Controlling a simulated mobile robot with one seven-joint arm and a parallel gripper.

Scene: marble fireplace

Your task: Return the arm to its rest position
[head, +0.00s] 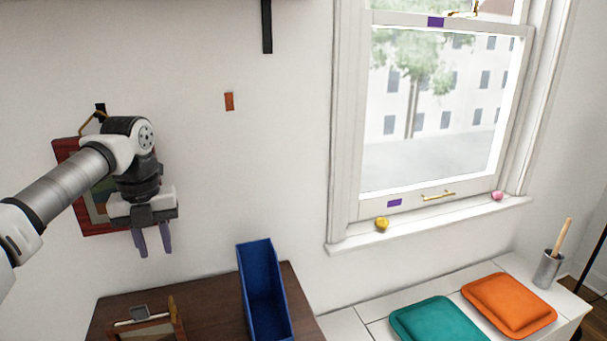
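My gripper (153,240) hangs at the left of the head view, pointing down. Its two purple-grey fingers stand apart with wall showing between them, and nothing is held. It is above the dark wooden surface (210,299) and in front of the white wall. My arm (72,181) reaches in from the left edge. A red-framed picture (66,152) on the wall is partly hidden behind the arm.
A blue open bin (262,287) and a small wooden frame (150,328) stand on the dark surface. Teal (437,320) and orange cushions (509,304) lie on a white bench at right. A yellow object (382,223) sits on the window sill. The wall space right of my gripper is clear.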

